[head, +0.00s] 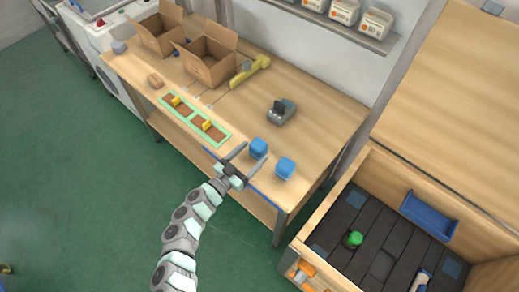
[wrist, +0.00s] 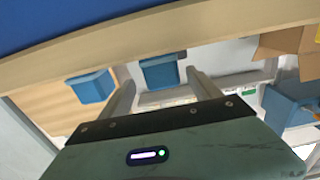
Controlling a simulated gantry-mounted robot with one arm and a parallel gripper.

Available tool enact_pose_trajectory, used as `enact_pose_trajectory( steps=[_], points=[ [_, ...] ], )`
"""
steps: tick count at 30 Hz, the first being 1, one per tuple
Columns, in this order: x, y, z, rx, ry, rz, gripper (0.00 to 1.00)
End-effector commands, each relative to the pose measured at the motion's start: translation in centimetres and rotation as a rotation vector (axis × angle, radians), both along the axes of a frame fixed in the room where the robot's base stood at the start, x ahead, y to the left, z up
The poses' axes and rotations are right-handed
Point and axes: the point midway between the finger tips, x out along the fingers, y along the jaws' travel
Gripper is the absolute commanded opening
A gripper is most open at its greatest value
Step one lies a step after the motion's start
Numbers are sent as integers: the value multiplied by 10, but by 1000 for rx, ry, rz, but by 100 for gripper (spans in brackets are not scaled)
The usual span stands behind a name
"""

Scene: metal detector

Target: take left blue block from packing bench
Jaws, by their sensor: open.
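Two blue blocks stand on the wooden packing bench (head: 325,118) near its front edge. The left blue block (head: 258,148) is closest to my gripper (head: 246,160). The right blue block (head: 285,168) stands a short way to its right. My gripper is open and empty, just short of the left block at the bench's front edge. In the wrist view, where left and right look swapped, the left block (wrist: 160,71) shows ahead between the two fingers, and the right block (wrist: 91,87) shows outside the left-hand finger. I see no contact with either block.
A grey device (head: 281,112) stands behind the blocks. Green-framed trays (head: 218,139) with yellow pieces, cardboard boxes (head: 207,62) and a yellow tool (head: 250,70) lie to the left. A wooden-sided bin (head: 330,205) with a green item (head: 353,239) stands at right.

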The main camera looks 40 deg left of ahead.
Motion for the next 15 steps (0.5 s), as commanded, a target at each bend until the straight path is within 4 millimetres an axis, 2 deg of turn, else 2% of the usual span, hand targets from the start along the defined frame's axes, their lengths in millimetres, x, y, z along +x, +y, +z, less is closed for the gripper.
enact_pose_trajectory(
  steps=[1, 8, 15],
  points=[
    [9, 0, 0, 0, -2, -1, 73],
    [29, 2, 1, 0, -4, -2, 73],
    [60, 6, 0, 0, -5, -2, 73]
  ],
)
